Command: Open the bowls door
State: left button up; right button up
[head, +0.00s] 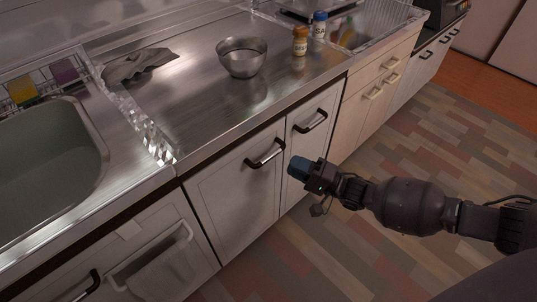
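Two white cabinet doors under the steel counter are shut. The left door (233,201) has a dark bar handle (265,154). The narrower right door (322,128) has a similar handle (311,121). No label shows which is the bowls door. My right gripper (297,167) reaches in from the right, its bluish tip in front of the doors, below and right of the left door's handle. It appears apart from both handles. Its finger gap is not clear. My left gripper is out of view.
A metal bowl (242,58), a grey cloth (138,64) and two small bottles, one brown (300,41) and one blue-capped (319,26), stand on the counter. A sink (45,165) is at left. Floor at right is clear.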

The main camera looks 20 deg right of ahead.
aim_at(271, 154)
jog(key=x, duration=0.7)
jog(key=shift+w+a+b, duration=0.2)
jog(key=shift+w+b, duration=0.05)
jog(key=shift+b, duration=0.1)
jog(key=shift+c, duration=0.4)
grip_shut()
